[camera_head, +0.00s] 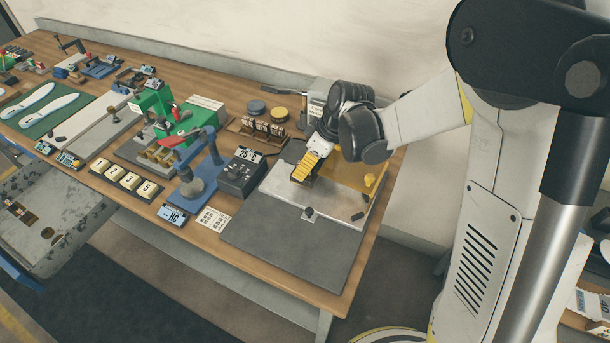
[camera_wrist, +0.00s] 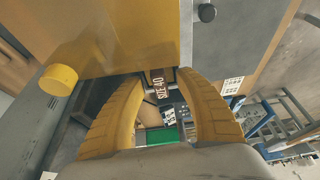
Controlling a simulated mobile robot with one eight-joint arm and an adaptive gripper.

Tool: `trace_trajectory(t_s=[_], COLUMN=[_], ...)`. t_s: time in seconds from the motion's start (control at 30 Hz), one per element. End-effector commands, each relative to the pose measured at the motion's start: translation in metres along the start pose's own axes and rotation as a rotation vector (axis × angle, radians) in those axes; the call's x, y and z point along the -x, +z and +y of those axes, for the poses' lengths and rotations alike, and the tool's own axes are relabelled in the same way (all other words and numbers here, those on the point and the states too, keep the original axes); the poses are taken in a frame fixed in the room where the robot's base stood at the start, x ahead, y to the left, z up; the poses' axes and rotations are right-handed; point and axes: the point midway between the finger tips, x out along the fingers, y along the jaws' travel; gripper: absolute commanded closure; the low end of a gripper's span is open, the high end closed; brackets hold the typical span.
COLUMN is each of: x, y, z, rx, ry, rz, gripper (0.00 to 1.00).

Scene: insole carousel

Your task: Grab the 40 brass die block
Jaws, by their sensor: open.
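My gripper (camera_head: 306,167) has yellow ribbed fingers and hangs over the grey plate at the right end of the bench. In the wrist view my gripper (camera_wrist: 162,76) is open, its two curved fingers spread apart. A small dark brown block marked "SIZE 40" (camera_wrist: 158,84) shows in the gap between the fingertips. I cannot tell how far beyond the tips it lies, or whether they touch it. Its brass is not clear, and part of it is hidden by the yellow panel. In the head view I cannot pick it out.
A translucent yellow panel (camera_head: 352,172) with a yellow knob (camera_head: 369,180) stands close beside my gripper. A dark box with a "25" display (camera_head: 241,172), a blue press (camera_head: 190,185) and a rack of dark labelled pieces (camera_head: 262,127) stand left. The grey plate's front (camera_head: 290,250) is clear.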

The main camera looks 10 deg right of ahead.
Motion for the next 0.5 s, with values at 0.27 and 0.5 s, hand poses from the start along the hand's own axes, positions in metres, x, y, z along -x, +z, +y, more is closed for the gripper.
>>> trace_trajectory(t_s=[0.27, 0.5], x=[-0.0035, -0.0034], y=[-0.0003, -0.0003], z=[-0.0003, -0.0002], rx=[0.000, 0.000], ry=[0.000, 0.000], rz=[0.000, 0.000], gripper=[0.69, 1.00])
